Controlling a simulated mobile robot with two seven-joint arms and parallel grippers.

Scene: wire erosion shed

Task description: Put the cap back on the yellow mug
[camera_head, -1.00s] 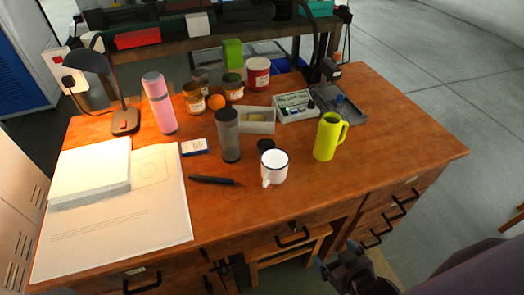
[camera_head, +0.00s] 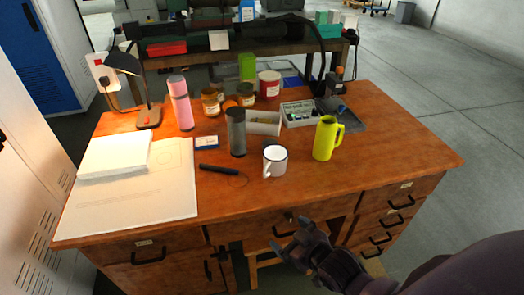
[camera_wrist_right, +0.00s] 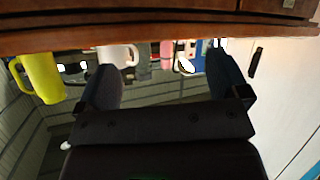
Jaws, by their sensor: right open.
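The yellow mug (camera_head: 326,138) stands upright on the desk, right of the white mug, with its handle to the right. It also shows at the left of the right wrist view (camera_wrist_right: 40,76). A dark round cap (camera_head: 269,143) lies on the desk behind the white mug, which hides most of it. My right gripper (camera_head: 291,235) is open and empty, in front of the desk's front edge and apart from both mugs. Its two fingers (camera_wrist_right: 162,78) stand apart in the right wrist view. My left gripper is not in view.
The white mug (camera_head: 274,162) stands near the cap. The desk (camera_head: 395,150) is clear right of the yellow mug.

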